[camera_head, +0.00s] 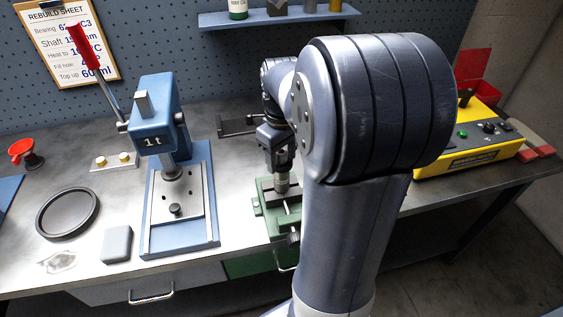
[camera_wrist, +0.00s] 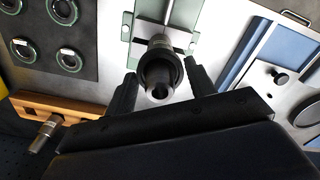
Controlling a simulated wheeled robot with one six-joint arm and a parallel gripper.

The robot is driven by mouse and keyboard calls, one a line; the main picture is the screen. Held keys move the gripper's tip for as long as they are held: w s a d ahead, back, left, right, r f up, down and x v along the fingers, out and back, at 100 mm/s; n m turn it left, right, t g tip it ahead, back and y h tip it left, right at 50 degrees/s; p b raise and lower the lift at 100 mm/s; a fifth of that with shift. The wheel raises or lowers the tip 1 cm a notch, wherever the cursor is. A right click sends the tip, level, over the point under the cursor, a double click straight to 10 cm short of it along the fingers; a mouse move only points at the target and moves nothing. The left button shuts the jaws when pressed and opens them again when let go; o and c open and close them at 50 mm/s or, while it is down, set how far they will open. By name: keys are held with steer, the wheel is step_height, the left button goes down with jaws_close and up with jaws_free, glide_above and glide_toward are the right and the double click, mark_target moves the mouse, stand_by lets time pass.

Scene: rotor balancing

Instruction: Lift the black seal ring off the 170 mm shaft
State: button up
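A metal shaft (camera_head: 282,183) stands upright in the green vise (camera_head: 262,211). In the wrist view I look down at the shaft's hollow end (camera_wrist: 159,88), with a black ring (camera_wrist: 147,68) around it. I cannot read the shaft's length. My gripper (camera_wrist: 160,74) is open, with one finger on each side of the ring and shaft. Dark gaps show between the fingers and the ring, and nothing is held. In the head view my gripper (camera_head: 279,164) is just above the vise, and the arm hides part of it.
A blue press (camera_head: 155,115) stands left of the vise, with a round black tray (camera_head: 40,222) and a grey block (camera_head: 117,244) further left. A yellow control box (camera_head: 480,145) is at right. The wrist view shows bearings on a dark mat (camera_wrist: 50,35) and a wooden rack (camera_wrist: 80,108).

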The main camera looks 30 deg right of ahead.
steer(key=c, duration=0.5)
step_height(320, 180, up, 10)
stand_by(0.5)
